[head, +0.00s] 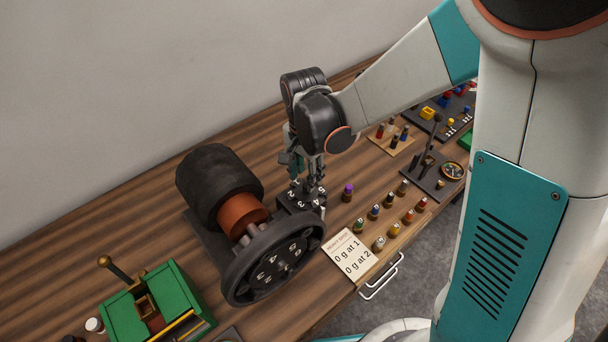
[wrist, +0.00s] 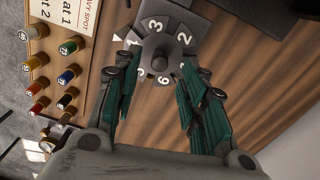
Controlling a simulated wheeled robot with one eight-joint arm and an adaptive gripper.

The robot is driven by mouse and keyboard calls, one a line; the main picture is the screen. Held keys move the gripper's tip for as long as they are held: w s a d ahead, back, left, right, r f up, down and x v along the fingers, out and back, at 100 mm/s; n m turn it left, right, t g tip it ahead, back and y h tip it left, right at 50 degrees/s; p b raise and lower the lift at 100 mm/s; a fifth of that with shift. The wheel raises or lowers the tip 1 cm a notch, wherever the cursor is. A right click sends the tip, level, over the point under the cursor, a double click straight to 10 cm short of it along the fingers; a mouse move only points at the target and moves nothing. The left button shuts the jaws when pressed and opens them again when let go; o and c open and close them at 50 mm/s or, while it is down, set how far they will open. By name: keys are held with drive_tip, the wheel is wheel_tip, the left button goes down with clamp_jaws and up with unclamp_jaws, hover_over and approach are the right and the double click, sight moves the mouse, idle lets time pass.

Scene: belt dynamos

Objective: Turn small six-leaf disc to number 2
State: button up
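The small six-leaf disc (wrist: 160,48) is dark grey with a round central knob and white numbers on its leaves. In the wrist view, 3 is at the top, 2 at upper right and 6 at the bottom. A white triangle mark (wrist: 117,38) lies just left of the disc, beside its upper-left leaf, whose number I cannot read. In the head view the disc (head: 306,199) sits on a dark base, partly hidden by my fingers. My gripper (wrist: 163,62) points down over the disc, its fingers apart on either side. I cannot tell whether they touch it.
A large dark numbered wheel (head: 275,257) with a black and copper drum (head: 218,188) stands close beside the disc. A note card (head: 347,255) and several coloured pegs (head: 379,243) lie on the other side. A green box (head: 185,290) is at lower left.

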sight(306, 183)
drive_tip(key=shift+f+b, duration=0.35)
drive_tip(key=shift+f, duration=1.75)
clamp_jaws()
